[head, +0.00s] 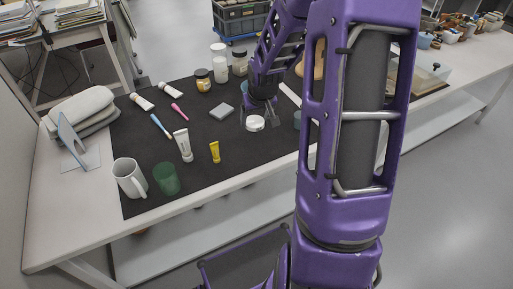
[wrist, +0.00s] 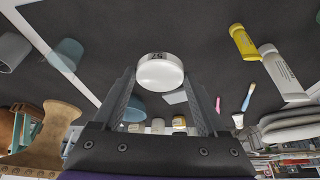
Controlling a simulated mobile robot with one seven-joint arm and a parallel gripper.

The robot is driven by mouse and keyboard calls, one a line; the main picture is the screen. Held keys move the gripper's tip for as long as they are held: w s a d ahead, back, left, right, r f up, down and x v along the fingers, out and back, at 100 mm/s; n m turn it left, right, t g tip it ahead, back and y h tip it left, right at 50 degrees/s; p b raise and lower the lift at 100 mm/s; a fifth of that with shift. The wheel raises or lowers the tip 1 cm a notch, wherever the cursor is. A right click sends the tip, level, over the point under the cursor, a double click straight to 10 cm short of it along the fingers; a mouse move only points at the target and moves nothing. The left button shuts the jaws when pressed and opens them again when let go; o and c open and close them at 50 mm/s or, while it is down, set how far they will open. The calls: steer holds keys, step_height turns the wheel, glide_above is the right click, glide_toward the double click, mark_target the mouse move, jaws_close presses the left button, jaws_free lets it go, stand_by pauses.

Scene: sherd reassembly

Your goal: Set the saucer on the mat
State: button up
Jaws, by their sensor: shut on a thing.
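A small white round piece, the only saucer-like thing I see, shows in the head view (head: 255,124) and the wrist view (wrist: 160,74). It has a pale, smooth round face and a dark mark on its rim. My gripper (wrist: 158,82) is shut on it, a finger on each side; in the head view my gripper (head: 258,114) is just behind it. The dark mat (head: 235,165) covers much of the white table. The piece is over the front right part of the mat; I cannot tell whether it touches it.
A green cup (head: 166,180) and white mug (head: 129,178) stand front left. Jars (head: 204,80) stand behind. Bare mat lies between the block and yellow tube.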

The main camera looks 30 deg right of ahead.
steer(key=b, duration=0.2)
glide_above(257, 146)
steer(key=s, duration=0.2)
steer(key=f, duration=0.5)
steer(key=shift+w+a+f, duration=0.2)
steer(key=shift+f+b, duration=0.4)
steer(key=shift+f, duration=1.95)
steer(key=shift+f, duration=0.1)
steer(key=shift+f, duration=0.15)
steer(key=o, duration=1.3)
steer(key=shift+r, duration=0.2)
steer(key=shift+r, duration=0.3)
steer(key=p+v, duration=0.3)
steer(key=v, duration=0.8)
steer(key=shift+s+a+r+p, duration=0.1)
steer(key=shift+s+r+p, duration=0.1)
steer(key=shift+p, duration=0.2)
